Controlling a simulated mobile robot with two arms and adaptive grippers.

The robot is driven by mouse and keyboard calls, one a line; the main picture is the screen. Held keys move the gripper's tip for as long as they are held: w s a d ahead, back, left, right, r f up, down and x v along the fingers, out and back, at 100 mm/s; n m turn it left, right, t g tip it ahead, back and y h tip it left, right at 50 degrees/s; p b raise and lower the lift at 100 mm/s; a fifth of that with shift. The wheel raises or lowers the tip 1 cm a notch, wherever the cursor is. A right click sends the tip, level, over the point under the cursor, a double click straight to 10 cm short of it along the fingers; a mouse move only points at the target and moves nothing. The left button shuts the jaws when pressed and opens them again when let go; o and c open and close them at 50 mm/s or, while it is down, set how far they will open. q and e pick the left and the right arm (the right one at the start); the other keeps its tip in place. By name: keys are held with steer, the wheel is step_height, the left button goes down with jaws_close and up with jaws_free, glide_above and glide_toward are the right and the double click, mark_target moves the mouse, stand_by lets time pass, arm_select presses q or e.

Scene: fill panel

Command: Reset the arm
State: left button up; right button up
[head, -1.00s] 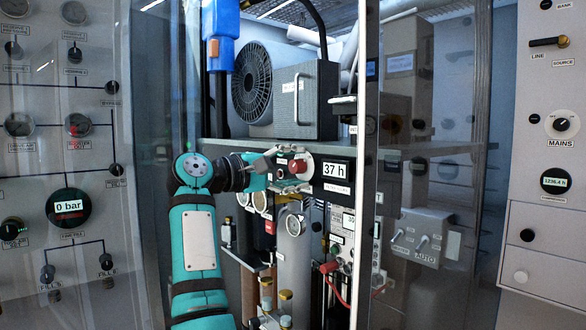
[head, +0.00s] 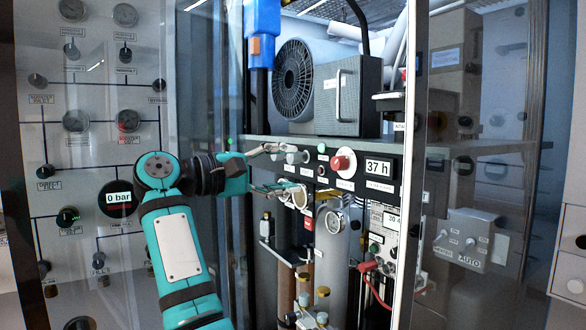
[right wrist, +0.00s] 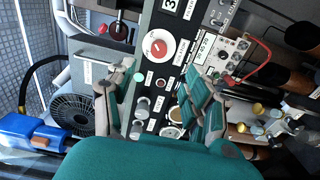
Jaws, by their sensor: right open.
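My right gripper (head: 278,168) is at the end of the teal arm in the head view, fingers pointing right. Its two fingers are spread apart, with nothing seen between them. It is in front of a dark control strip (head: 335,168) with a red knob (head: 343,163) and a "37 h" display (head: 378,168). The right wrist view shows the open fingers (right wrist: 160,105) over this strip, with the red-and-white knob (right wrist: 158,46) beyond them. I cannot tell whether a finger touches the strip. My left gripper is in neither view.
A fan unit (head: 336,93) sits on a shelf above the strip. Gauges (head: 334,222) and cylinders (head: 328,262) are below. A gauge panel (head: 85,130) with a "0 bar" display is at the left. A glass door edge (head: 412,130) stands upright at the right.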

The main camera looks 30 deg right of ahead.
stand_by(0.3)
